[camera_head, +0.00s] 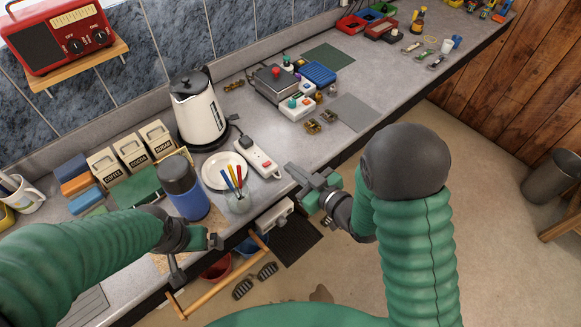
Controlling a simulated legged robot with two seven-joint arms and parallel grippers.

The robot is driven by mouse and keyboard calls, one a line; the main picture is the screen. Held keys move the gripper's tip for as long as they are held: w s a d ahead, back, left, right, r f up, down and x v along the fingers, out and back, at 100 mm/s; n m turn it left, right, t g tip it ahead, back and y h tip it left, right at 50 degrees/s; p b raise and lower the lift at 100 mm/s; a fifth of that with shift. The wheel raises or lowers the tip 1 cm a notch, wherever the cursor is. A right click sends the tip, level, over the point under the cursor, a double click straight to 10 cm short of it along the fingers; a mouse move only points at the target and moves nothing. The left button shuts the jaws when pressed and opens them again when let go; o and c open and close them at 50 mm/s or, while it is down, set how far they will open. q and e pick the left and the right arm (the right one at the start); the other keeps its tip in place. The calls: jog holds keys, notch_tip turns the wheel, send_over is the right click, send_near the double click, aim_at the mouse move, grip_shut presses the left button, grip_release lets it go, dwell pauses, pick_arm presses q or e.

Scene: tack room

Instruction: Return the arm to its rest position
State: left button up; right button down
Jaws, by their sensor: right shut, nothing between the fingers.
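My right arm (415,250) is green and ribbed with a dark grey elbow cap, and rises from the bottom right. My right gripper (300,184) is shut and empty. In the picture it lies at the counter's front edge, right of the white power strip (257,157). My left arm (85,255) comes in from the left. My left gripper (196,250) points down at the counter's front edge, just below the blue flask (183,188). Its fingers are partly hidden, and I cannot tell whether they are open.
The grey counter (236,103) runs along the tiled wall. A kettle (200,110), a plate (217,168) and a glass of pens (238,195) stand near the grippers. A wooden rail (222,280) is below the front edge. Open floor (495,215) lies at right.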

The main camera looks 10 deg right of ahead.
jog(key=d+f+m+g+h, duration=0.2)
jog(key=d+m+h, duration=0.3)
jog(key=d, duration=0.6)
pick_arm(q)
jog(key=shift+d+r, duration=0.1)
jog(key=shift+d, duration=0.6)
pick_arm(e)
jog(key=s+d+m+g+h, duration=0.1)
jog(key=s+g, duration=0.3)
jog(key=s, duration=0.4)
jog(key=s+d+m+g+h, duration=0.2)
jog(key=s+d+g, duration=0.1)
jog(key=s, duration=0.6)
jog(key=shift+d+f+g, duration=0.25)
jog(key=shift+f+g, duration=0.1)
jog(key=shift+g, duration=0.15)
pick_arm(q)
jog(key=shift+d, duration=0.25)
pick_arm(e)
jog(key=shift+d+f, duration=0.1)
jog(key=shift+d, duration=0.15)
